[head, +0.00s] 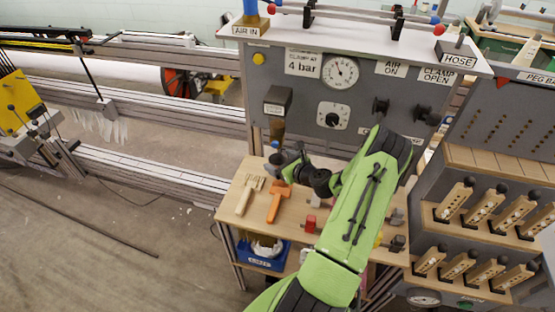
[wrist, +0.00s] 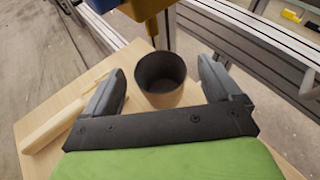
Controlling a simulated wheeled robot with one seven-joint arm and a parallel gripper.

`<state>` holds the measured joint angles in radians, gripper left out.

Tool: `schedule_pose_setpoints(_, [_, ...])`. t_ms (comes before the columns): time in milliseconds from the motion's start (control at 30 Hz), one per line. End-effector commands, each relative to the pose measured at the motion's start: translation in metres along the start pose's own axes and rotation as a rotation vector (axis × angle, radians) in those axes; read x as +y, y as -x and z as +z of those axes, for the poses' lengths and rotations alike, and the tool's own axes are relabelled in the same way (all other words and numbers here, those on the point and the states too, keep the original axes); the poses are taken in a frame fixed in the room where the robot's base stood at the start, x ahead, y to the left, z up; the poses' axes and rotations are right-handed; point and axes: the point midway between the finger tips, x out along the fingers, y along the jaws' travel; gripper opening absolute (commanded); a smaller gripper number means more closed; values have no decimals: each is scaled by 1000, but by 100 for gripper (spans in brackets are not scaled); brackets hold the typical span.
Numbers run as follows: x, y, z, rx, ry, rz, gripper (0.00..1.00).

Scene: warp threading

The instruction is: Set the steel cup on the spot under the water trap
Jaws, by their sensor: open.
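The steel cup (wrist: 161,80) stands upright on the wooden shelf in the wrist view, its dark open mouth showing. My gripper (wrist: 165,82) is open, with a finger on each side of the cup and a visible gap at each side. The water trap (head: 277,126) hangs on the grey panel in the head view, with a blue drain end below it. In the wrist view its yellowish bowl and blue drain (wrist: 152,27) are just beyond and above the cup's far rim. In the head view my gripper (head: 290,170) mostly hides the cup, and the spot is not clearly visible.
The panel (head: 300,95) rises behind, and a blue bin (head: 262,263) is below.

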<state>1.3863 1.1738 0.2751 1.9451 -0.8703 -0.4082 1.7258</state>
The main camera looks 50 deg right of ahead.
Motion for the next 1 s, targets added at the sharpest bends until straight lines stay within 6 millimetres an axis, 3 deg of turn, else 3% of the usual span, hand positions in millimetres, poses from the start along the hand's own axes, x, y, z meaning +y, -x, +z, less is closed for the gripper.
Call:
schedule_pose_setpoints(100, [-2,36,1,3,-5,-5,91])
schedule_pose_setpoints(300, [-1,82,1,1,-3,-3,91])
schedule_pose_setpoints(467, [0,98,1,0,0,-1,91])
schedule_pose_setpoints(633, [7,96,7,7,47,26,91])
schedule_pose_setpoints(733, [41,87,33,42,286,155,91])
schedule_pose_setpoints(833, [97,85,67,88,679,361,91])
schedule_pose_setpoints(1000, [183,113,109,113,1343,672,91])
